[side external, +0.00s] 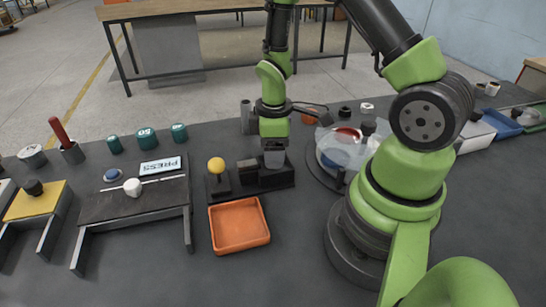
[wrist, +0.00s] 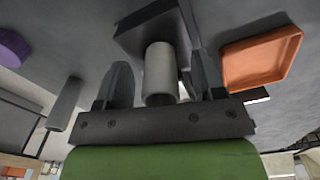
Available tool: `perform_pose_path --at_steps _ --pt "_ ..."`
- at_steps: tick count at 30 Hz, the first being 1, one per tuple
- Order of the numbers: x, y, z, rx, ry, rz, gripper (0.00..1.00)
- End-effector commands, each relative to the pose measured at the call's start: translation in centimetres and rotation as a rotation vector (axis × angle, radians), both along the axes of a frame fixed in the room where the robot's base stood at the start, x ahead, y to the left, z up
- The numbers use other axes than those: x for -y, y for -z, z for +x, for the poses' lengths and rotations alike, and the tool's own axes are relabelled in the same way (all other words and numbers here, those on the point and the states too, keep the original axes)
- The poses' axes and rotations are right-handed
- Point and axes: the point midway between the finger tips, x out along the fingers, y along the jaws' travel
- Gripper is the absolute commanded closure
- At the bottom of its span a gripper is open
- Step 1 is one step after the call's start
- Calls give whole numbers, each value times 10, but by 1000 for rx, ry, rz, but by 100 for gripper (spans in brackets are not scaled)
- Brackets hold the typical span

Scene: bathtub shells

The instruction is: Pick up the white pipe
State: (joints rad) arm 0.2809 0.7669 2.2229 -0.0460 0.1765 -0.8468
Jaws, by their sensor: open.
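In the wrist view the white pipe (wrist: 159,70) stands in a dark block (wrist: 137,32), between the two open fingers of my gripper (wrist: 160,82). A gap shows on both sides of the pipe, wider on the right, so the fingers look apart from it. In the side view my gripper (side external: 274,150) points down over the dark block (side external: 284,178), and the pipe is hard to tell from the fingers there.
An orange tray (side external: 239,225) lies in front of the block. A yellow-knobbed joystick (side external: 216,166) stands close on the left. A grey cylinder (side external: 246,115) stands behind my gripper. A round dish with a clear bag (side external: 340,150) is to the right.

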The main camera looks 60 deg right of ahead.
Motion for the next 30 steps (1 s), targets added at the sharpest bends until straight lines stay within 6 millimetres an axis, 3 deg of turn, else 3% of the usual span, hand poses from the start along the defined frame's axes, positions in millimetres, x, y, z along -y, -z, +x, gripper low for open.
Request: perform_pose_path --at_steps 4,11,18,30 --pt "0 12 0 -1 -1 0 37" --pt "0 13 0 1 -1 0 37" --pt "0 12 0 1 -1 0 90" --pt "0 7 1 3 0 -1 91"
